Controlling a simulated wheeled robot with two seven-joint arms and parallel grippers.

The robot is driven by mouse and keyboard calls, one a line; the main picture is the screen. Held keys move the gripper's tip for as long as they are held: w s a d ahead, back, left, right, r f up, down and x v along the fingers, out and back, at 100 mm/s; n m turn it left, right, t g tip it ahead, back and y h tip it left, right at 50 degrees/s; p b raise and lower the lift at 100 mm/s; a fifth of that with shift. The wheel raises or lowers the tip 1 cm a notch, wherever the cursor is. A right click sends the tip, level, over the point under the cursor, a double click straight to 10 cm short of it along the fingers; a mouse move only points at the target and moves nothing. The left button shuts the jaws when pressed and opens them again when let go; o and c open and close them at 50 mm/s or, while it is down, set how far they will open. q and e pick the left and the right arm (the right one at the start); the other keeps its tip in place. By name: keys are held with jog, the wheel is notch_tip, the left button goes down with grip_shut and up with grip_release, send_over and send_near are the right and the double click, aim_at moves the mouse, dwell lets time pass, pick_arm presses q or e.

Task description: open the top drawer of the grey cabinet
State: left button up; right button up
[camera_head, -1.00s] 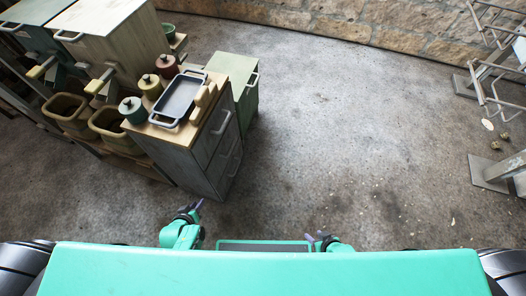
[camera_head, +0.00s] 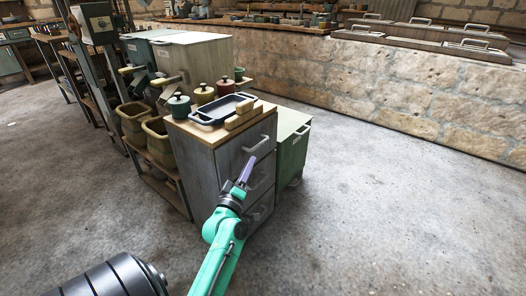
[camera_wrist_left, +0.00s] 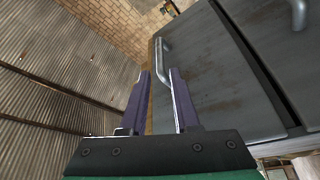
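The grey cabinet (camera_head: 193,160) stands left of centre in the head view, with a wooden top and a front of stacked drawers. Its top drawer (camera_head: 233,154) is shut and has a pale bar handle (camera_head: 259,145). My left gripper (camera_head: 246,169) is in front of the drawer fronts, close to the top handle. In the left wrist view the purple fingers of the left gripper (camera_wrist_left: 160,74) are apart. The top drawer's handle (camera_wrist_left: 161,52) lies just ahead of and partly between the fingertips, with no clear grip on it. My right gripper is not in view.
A green cabinet (camera_head: 292,139) stands behind to the right, and bins (camera_head: 134,122) on a shelf are at left. Open floor (camera_head: 400,210) lies to the right.

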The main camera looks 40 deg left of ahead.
aim_at(259, 144)
pick_arm(q)
jog(key=b+x, duration=0.1)
jog(key=x, duration=0.8)
jog(key=shift+w+a, duration=0.15)
jog(key=shift+w, duration=0.15)
grip_shut()
jog(key=shift+f, duration=0.1)
dwell(0.6)
